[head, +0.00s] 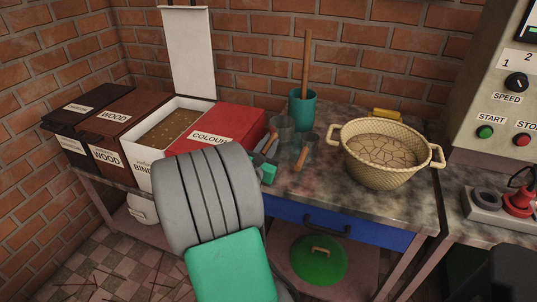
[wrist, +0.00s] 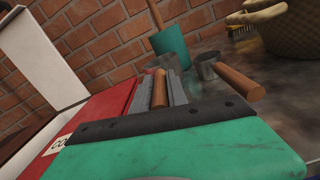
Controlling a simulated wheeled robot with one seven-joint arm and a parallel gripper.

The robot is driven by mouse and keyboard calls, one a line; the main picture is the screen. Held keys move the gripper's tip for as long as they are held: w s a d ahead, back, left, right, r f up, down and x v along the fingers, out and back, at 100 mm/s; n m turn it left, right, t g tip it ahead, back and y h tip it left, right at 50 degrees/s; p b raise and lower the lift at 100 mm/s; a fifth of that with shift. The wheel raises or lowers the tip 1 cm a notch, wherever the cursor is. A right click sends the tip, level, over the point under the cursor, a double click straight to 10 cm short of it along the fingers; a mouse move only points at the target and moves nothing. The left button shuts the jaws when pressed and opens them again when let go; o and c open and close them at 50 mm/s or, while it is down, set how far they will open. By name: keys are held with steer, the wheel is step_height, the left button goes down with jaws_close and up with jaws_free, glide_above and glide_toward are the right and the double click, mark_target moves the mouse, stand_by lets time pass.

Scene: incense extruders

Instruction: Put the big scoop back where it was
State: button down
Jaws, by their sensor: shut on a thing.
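The big scoop (head: 283,127) is a grey metal cup with a wooden handle, on or just above the table left of a second, smaller-looking scoop (head: 308,141). My gripper (head: 262,159) is at the handle end of the big scoop. In the wrist view my gripper (wrist: 160,93) is shut on the wooden handle (wrist: 160,88), which lies between the grey fingers. The big scoop's cup is mostly hidden there behind the fingers. The second scoop (wrist: 207,66) lies free to the right, its handle toward me. I cannot tell whether the held scoop touches the table.
A red COLOUR box (head: 228,122) stands close left of my gripper, beside an open white bin (head: 150,166) of brown powder. A teal cup (head: 301,110) with a wooden stick stands behind the scoops. A wicker basket (head: 380,175) is to the right. The front table strip is clear.

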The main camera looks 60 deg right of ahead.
step_height(320, 180, down, 2)
steer(key=shift+f+b, duration=0.2)
steer(key=shift+b, duration=0.1)
steer(key=shift+a+r, duration=0.1)
steer(key=shift+r, duration=0.1)
steer(key=c, duration=1.8)
jaws_free()
steer(key=shift+f, duration=0.2)
steer(key=o, duration=0.5)
steer(key=shift+r, duration=0.15)
